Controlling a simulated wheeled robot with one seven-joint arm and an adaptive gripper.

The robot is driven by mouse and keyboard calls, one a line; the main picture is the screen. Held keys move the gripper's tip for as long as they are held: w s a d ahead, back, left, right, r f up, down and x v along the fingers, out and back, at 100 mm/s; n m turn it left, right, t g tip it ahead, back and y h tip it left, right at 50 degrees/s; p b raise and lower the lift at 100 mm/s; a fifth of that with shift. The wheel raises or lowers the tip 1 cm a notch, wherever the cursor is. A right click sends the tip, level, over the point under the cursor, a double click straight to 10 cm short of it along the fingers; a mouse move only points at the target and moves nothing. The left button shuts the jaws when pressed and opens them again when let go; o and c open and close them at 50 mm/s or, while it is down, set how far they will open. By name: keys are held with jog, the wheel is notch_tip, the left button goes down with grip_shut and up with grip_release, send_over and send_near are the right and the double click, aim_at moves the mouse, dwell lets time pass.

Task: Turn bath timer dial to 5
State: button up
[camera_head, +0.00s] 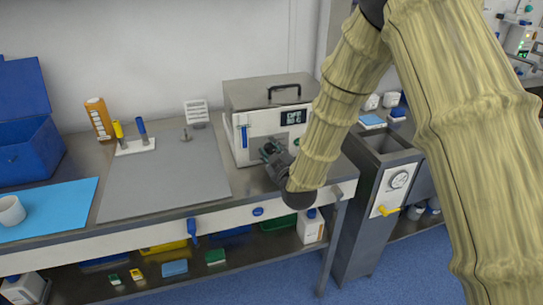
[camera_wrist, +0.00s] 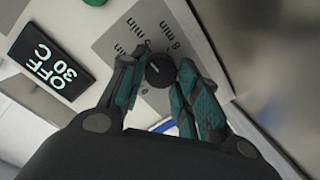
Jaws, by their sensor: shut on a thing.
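The bath timer dial (camera_wrist: 159,70) is a small round black knob on a grey label plate (camera_wrist: 128,38) in the wrist view. The plate carries several "min" marks, and one reads "8 min". A small pale mark shows on the dial, but I cannot tell which number it points to. My gripper (camera_wrist: 158,84) is shut on the dial, one green-padded finger on each side. In the head view my gripper (camera_head: 270,150) is at the front of the metal bath (camera_head: 250,130), and it hides the dial there.
The bath's display (camera_wrist: 50,62) reads "OFF 30 C". A blue lever (camera_head: 244,136) is on the bath's front left, and a black handle (camera_head: 284,91) is on its lid. A grey mat (camera_head: 165,180) lies left of the bath. A dark cabinet (camera_head: 365,205) stands to the right.

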jog(key=shift+f+m+b, duration=0.1)
jog(key=shift+m+b, duration=0.25)
jog(key=shift+m, duration=0.65)
jog(key=o, duration=1)
jog(key=shift+d, duration=0.1)
jog(key=v, duration=1.2)
jog(key=shift+d, duration=0.1)
